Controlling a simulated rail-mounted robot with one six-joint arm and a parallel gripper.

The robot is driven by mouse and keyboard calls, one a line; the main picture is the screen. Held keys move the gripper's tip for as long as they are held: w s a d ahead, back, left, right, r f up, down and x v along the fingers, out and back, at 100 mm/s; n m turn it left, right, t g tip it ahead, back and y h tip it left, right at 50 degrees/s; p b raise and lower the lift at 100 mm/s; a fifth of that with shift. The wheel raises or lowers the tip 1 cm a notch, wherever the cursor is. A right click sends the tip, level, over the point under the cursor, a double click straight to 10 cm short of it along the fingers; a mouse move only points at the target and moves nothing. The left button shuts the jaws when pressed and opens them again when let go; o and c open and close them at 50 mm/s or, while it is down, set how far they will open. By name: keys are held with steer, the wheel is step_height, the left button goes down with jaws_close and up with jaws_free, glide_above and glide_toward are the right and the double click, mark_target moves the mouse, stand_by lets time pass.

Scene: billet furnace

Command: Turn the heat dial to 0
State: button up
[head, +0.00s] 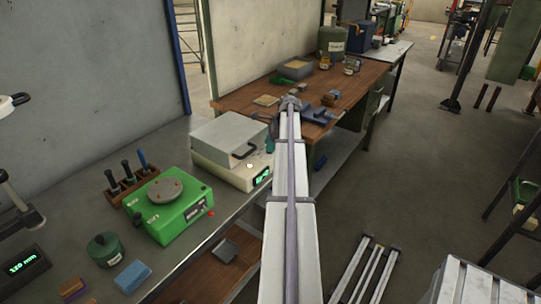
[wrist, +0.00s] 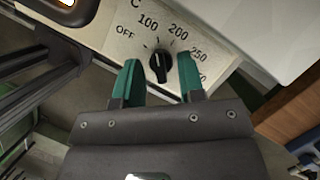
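The heat dial (wrist: 160,66) is a small black knob on a pale panel (wrist: 112,40) in the wrist view. Its printed scale reads OFF, 100, 200, 250 and a partly hidden last mark; no plain 0 shows. The dial's white mark points up, roughly between 100 and 200. My gripper (wrist: 160,80) is open, with one green finger on each side of the dial; I cannot tell whether either touches it. In the head view, the furnace (head: 231,140) is a pale box with a grey upper part and a green-lit display. My arm partly hides its right side there.
A green device with a round plate (head: 168,190) stands left of the furnace on the grey bench. A wooden workbench (head: 240,104) with several tools and boxes lies beyond. A dark handle (head: 245,152) sticks out from the furnace front. Open floor lies to the right.

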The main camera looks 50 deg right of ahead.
steer(key=shift+f, duration=0.1)
jaws_close()
steer(key=shift+n, duration=0.4)
steer(key=n+g+y, duration=0.1)
steer(key=n, duration=0.2)
steer(key=shift+n+g+y, duration=0.4)
steer(key=shift+n+g, duration=0.4)
steer(key=shift+n, duration=1.3)
steer(key=shift+a, duration=0.15)
